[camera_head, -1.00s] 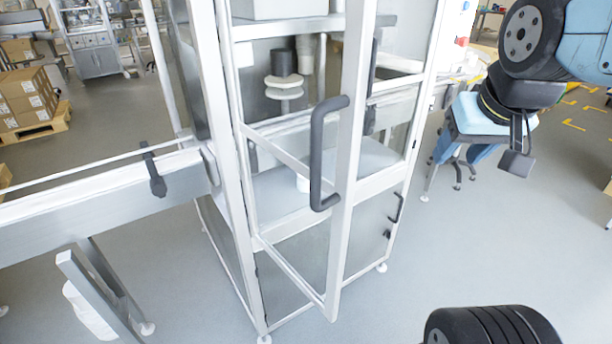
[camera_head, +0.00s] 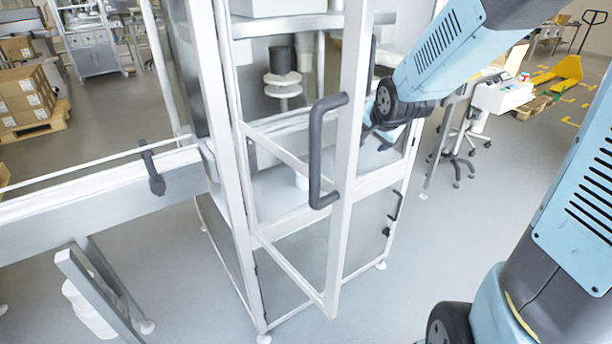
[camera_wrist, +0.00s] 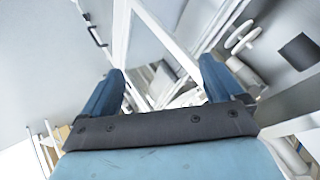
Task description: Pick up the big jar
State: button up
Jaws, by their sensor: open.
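I cannot make out the big jar for sure. In the head view my arm reaches to the right side of the cabinet, and the fingertips are hard to make out near the door frame.
A framed glass door (camera_head: 347,190) with a dark handle (camera_head: 316,150) stands open at the cabinet's front. Above the shelf is a nozzle with white discs (camera_head: 283,84). A conveyor (camera_head: 95,195) runs in from the left.

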jog(key=w+a+f+m+t+y, duration=0.1)
jog(key=w+a+f+m+y, duration=0.1)
jog(key=w+a+f+m, duration=0.45)
jog(key=w+a+f+m+t+y, duration=0.2)
jog(key=w+a+f, duration=0.15)
jog(key=f, duration=0.55)
jog(key=a+f+m+t, duration=0.1)
jog(key=f+m, duration=0.2)
jog(key=m, duration=0.2)
jog(key=s+a+f+m+t, duration=0.1)
jog(key=a+f+m+t, duration=0.1)
jog(key=f+m, duration=0.2)
jog(key=s+a+f+m+t, duration=0.1)
jog(key=f+m+t, duration=0.1)
jog(key=f+m, duration=0.2)
jog(key=shift+a+m+h, duration=0.15)
jog(key=shift+m+h, duration=0.25)
jog(key=shift+m, duration=0.75)
jog(key=w+m, duration=0.1)
jog(key=w, duration=0.3)
jog(key=w+a+f+m+h, duration=0.1)
jog(key=w, duration=0.3)
jog(key=w+m+t, duration=0.1)
jog(key=w, duration=0.3)
jog(key=shift+w+a+f, duration=0.25)
jog(key=shift+w+a, duration=0.05)
jog(key=shift+a, duration=0.05)
jog(key=c, duration=1.1)
